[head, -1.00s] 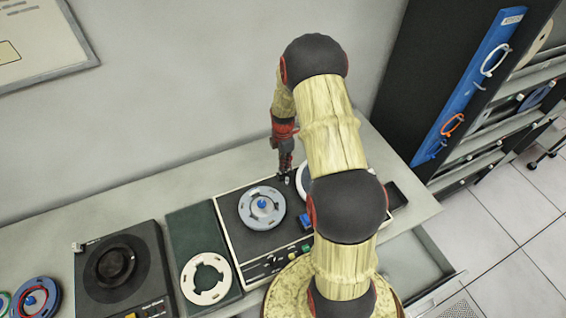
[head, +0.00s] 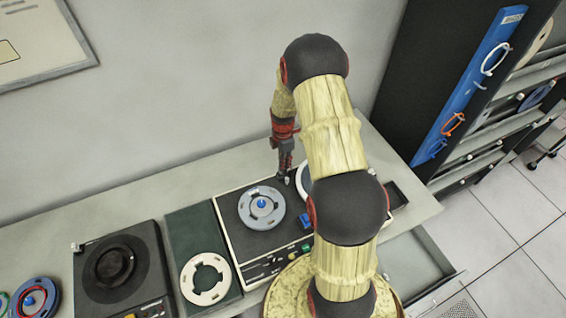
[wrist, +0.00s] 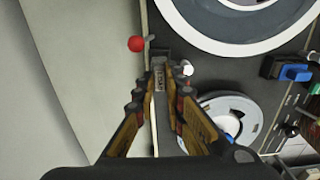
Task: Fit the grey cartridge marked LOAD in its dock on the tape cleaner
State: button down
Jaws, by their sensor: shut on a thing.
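The tape cleaner (head: 235,235) is the dark-topped machine on the bench, with a grey-blue reel (head: 248,207) and a white-rimmed reel partly behind my arm. My gripper (head: 285,177) points down at its back edge, between the reels. In the wrist view my gripper (wrist: 165,90) is shut on the narrow grey cartridge (wrist: 157,76), whose small label is too small to read surely. The cartridge lies along the machine's edge, touching or just above it; I cannot tell whether it is seated. The dock is not clearly visible, hidden around the fingers.
In the wrist view a red ball knob (wrist: 135,44) on a thin lever stands close by the cartridge's far end, and a white knob (wrist: 187,69) beside the fingers. A blue block (wrist: 292,71) sits on the deck. A wall rises behind the bench.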

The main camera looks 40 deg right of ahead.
jog(key=shift+f+b, duration=1.2)
jog(key=shift+f, duration=0.5)
dwell(1.0)
jog(key=c, duration=1.8)
grip_release()
jog(key=shift+c, duration=0.8)
jog(key=shift+r, duration=0.1)
jog(key=shift+r+p, duration=2.15)
jog(key=shift+r, duration=1.85)
